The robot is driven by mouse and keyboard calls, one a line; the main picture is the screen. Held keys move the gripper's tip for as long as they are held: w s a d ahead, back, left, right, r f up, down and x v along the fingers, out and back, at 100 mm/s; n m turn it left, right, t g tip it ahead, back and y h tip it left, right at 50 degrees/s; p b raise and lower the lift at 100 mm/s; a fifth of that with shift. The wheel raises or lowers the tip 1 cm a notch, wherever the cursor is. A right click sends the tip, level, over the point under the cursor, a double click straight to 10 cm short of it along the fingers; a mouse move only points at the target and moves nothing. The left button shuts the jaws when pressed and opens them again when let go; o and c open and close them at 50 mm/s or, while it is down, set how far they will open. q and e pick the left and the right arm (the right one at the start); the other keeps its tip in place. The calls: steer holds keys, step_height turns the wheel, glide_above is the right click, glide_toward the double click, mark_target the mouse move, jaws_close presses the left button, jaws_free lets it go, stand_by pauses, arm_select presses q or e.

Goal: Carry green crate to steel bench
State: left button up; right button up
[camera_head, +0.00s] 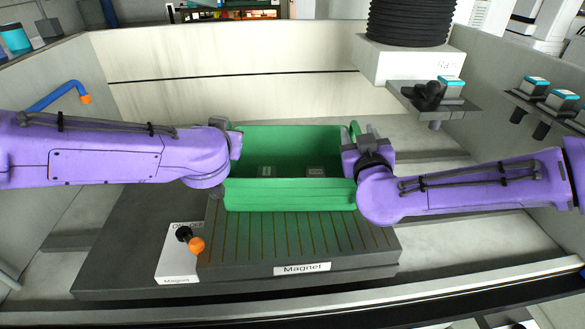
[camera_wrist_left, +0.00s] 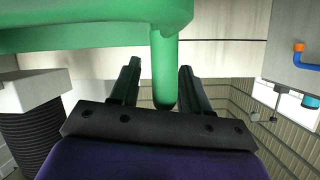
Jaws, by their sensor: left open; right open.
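The green crate (camera_head: 290,195) sits on the dark slotted magnet plate (camera_head: 300,240), with small grey items inside. My left gripper (camera_wrist_left: 160,66) is open, with a green bar of the crate (camera_wrist_left: 164,75) between its two fingers. In the head view my left arm hides most of that gripper at the crate's left end. My right gripper (camera_head: 358,133) is open at the crate's right end, beside the green handle there; its fingertips are partly hidden. I cannot make out a steel bench in these views.
Pale tank walls (camera_head: 230,55) enclose the plate. An orange-knobbed lever (camera_head: 196,245) stands at front left. A blue pipe (camera_head: 57,93) juts out at left. A white head with black bellows (camera_head: 405,60) and a small shelf (camera_head: 435,103) overhang the back right.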

arm_select(q)
steer(key=shift+c, duration=0.3)
arm_select(e)
steer(key=shift+c, duration=0.3)
arm_select(q)
jaws_close()
arm_select(e)
jaws_close()
arm_select(q)
steer(key=shift+a, duration=0.15)
